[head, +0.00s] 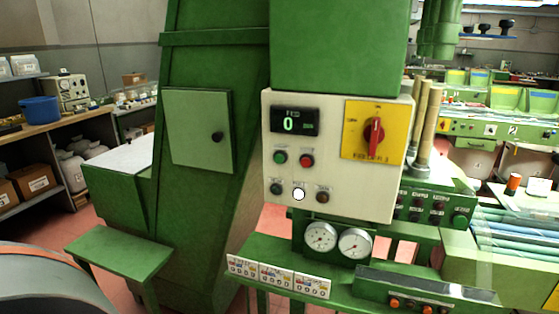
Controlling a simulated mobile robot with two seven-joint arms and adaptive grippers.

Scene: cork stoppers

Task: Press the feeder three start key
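A cream control panel (340,183) is mounted on the green machine. It carries a dark display (295,121) with a green "0" and a small heading too blurred to be sure of. Below the display are a green button (280,157) and a red button (306,160). No readable label marks any key as feeder three start. Three small label plates (276,276) sit side by side on the green ledge below; their print is too small to read. Neither of my grippers shows in the head view.
A red rotary switch (374,137) sits on a yellow plate. A white lamp (299,194) and two gauges (320,236) are below. More buttons (394,303) line the lower right console. A green step-like surface (118,252) stands at left. Red floor shows between the machines.

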